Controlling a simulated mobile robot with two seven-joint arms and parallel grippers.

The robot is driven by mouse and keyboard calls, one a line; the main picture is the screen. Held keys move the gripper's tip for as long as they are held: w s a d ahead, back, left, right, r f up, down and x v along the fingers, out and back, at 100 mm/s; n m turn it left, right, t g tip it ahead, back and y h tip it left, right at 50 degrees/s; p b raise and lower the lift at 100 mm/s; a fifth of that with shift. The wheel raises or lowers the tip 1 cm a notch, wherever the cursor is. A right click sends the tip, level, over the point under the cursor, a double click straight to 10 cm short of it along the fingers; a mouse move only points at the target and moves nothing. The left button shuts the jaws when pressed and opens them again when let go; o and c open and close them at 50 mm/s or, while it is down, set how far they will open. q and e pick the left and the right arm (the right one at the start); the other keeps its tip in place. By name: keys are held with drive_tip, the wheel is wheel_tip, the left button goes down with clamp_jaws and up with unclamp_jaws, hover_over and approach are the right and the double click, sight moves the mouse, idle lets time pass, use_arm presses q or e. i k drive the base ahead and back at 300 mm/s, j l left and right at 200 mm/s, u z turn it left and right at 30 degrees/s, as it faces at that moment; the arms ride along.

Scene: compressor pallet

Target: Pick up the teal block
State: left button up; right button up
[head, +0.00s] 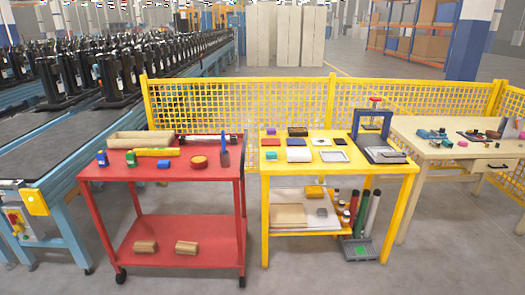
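A small teal-green block (271,155) lies at the left front of the yellow table (345,169), next to a white square piece (300,155). Teal-coloured items (431,134) also lie on the beige desk at the right, too small to make out well. I cannot tell for sure which one is the teal block. Neither of my grippers shows in the head view.
The red cart (120,171) at left bears a blue block (163,164), a yellow bar (154,152) and a tray (143,140). A press (374,125) stands on the yellow table's right. Yellow mesh fencing (230,105) runs behind. The front floor is clear.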

sight(271, 156)
drive_tip(key=i+l+u, duration=0.15)
drive_tip(key=i, duration=0.4)
drive_tip(key=i+l+u, duration=0.15)
drive_tip(key=i+l, duration=0.3)
drive_tip(key=i, duration=0.1)
